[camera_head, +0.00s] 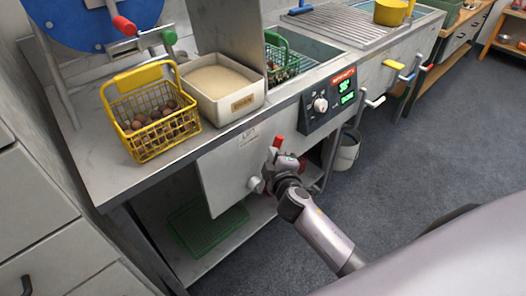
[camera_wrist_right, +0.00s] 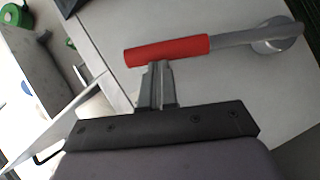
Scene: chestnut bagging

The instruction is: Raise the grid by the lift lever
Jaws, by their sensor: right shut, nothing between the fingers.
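The lift lever has a red grip (camera_head: 277,141) and sits on the pale front panel, under the printed word LIFT (camera_head: 248,136). In the right wrist view the red grip (camera_wrist_right: 168,50) lies nearly level, with its grey arm running right to a round pivot (camera_wrist_right: 276,36). My right gripper (camera_head: 273,155) is at the lever; in the wrist view its fingers (camera_wrist_right: 158,66) are shut and empty, right at the grip's lower edge. I cannot tell whether they touch it. The grid itself is not clearly visible; a green basket (camera_head: 281,60) stands in the basin. My left gripper is not in view.
A yellow basket of chestnuts (camera_head: 150,128) and a tray of pale grain (camera_head: 222,88) stand on the counter. A control box with a dial (camera_head: 327,100) is right of the lever. A green tray (camera_head: 207,228) lies on the low shelf. A bucket (camera_head: 346,150) stands under the counter.

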